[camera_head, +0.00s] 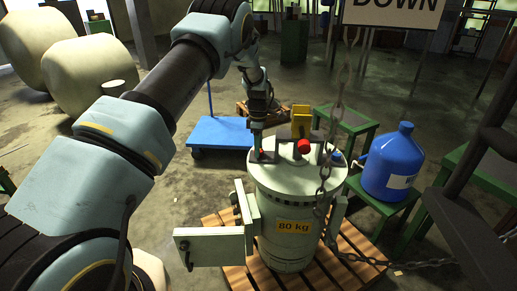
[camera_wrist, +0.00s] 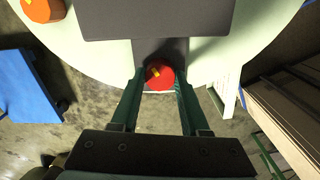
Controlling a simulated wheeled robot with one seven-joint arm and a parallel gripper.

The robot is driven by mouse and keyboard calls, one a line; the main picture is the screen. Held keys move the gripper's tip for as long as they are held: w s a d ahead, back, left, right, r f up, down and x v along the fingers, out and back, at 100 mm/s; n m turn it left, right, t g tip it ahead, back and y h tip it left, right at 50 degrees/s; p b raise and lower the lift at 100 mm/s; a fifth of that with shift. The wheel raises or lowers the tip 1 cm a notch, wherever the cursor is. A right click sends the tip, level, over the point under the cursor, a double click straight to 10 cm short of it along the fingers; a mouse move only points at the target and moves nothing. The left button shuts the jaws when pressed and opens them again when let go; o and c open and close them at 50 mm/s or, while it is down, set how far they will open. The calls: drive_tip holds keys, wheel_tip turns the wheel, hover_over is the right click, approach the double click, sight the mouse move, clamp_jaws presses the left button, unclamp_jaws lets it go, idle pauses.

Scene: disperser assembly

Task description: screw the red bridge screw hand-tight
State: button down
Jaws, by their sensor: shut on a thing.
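The red bridge screw (camera_wrist: 160,75) has a round red head with a yellow mark, at the end of a dark grey bridge bar (camera_wrist: 160,48) in the wrist view. My gripper (camera_wrist: 158,80) is shut on it, one green finger on each side of the head. In the head view, my gripper (camera_head: 257,148) reaches down to the left part of the lid of the pale drum (camera_head: 285,215), and a bit of the red screw (camera_head: 261,153) shows at its tips. The screw's shaft is hidden, so I cannot tell how deep it sits.
A yellow block (camera_head: 301,118) and a larger red knob (camera_head: 303,147) stand on the lid. A chain (camera_head: 323,185) hangs before the drum, which stands on a wooden pallet (camera_head: 350,270). A blue jug (camera_head: 392,165) is at right, a blue cart (camera_head: 218,132) behind.

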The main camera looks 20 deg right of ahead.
drive_tip(key=m+b, duration=0.2)
drive_tip(key=m, duration=0.4)
drive_tip(key=shift+f+b, duration=0.1)
drive_tip(key=shift+b, duration=0.2)
drive_tip(key=m+b, duration=0.1)
drive_tip(key=m, duration=0.4)
drive_tip(key=m+b, duration=0.1)
drive_tip(key=m, duration=0.5)
drive_tip(key=shift+m, duration=0.3)
drive_tip(key=m, duration=0.5)
drive_tip(key=shift+m, duration=0.3)
drive_tip(key=shift+c, duration=2)
unclamp_jaws()
drive_tip(key=shift+r, duration=0.2)
